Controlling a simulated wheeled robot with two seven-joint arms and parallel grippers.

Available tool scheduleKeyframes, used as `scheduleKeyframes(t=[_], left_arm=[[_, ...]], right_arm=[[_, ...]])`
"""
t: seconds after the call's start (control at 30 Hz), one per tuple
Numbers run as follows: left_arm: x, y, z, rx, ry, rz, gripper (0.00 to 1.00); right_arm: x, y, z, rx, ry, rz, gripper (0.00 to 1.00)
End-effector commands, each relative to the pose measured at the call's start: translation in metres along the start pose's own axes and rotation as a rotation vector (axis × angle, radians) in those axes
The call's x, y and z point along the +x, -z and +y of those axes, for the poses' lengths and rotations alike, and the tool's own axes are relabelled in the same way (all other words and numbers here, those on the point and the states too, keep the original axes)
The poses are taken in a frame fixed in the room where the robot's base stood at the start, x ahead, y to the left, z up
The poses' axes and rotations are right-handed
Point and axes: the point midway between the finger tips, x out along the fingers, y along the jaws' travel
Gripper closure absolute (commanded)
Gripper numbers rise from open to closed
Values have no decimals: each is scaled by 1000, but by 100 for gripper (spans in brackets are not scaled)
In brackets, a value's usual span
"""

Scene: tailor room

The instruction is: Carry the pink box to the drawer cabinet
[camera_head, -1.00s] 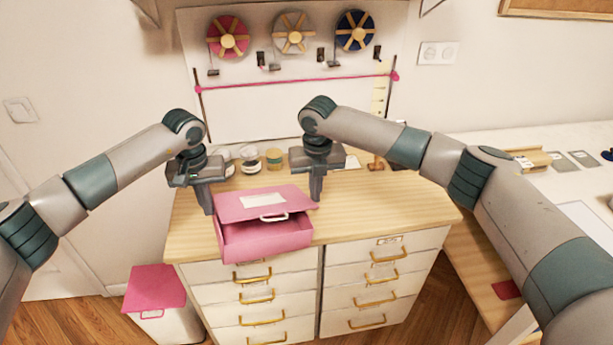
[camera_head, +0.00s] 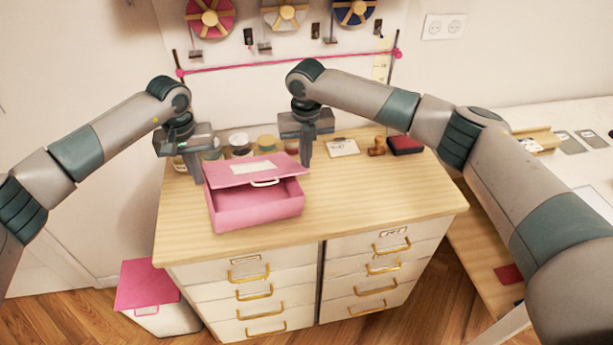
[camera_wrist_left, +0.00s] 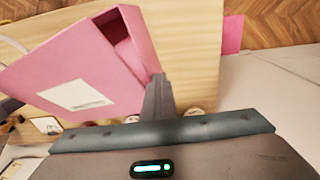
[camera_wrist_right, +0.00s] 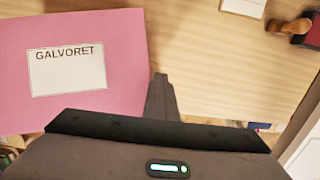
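The pink box (camera_head: 257,206) is over the wooden top of the drawer cabinet (camera_head: 365,205), back from its front edge. I cannot tell whether it touches the top. Its lid (camera_head: 240,171) is tilted, with a dark gap at the front; the lid label reads GALVORET in the right wrist view (camera_wrist_right: 67,70). My left gripper (camera_head: 197,172) is at the box's left side, its fingers together against or very near the wall. My right gripper (camera_head: 306,160) is at the right side, also with fingers together and close to the box. Neither has the box between its fingers.
Several jars (camera_head: 240,145) stand behind the box. The front right of the top is clear. A pink-lidded white bin (camera_head: 150,290) stands on the floor at left.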

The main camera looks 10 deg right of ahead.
Motion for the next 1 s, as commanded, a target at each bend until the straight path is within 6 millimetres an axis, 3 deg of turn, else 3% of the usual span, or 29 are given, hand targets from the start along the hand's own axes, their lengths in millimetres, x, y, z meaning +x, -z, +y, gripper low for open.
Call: scheduleKeyframes(t=[0.7, 0.73, 0.8, 1.0], left_arm=[[0, 0, -18, 0, 0, 1, 100], [0, 0, -18, 0, 0, 1, 98], [0, 0, -18, 0, 0, 1, 81], [0, 0, -19, 0, 1, 0, 81]], right_arm=[[0, 0, -18, 0, 0, 0, 100], [0, 0, -18, 0, 0, 0, 98], [0, 0, -18, 0, 0, 0, 81], [0, 0, -18, 0, 0, 0, 81]])
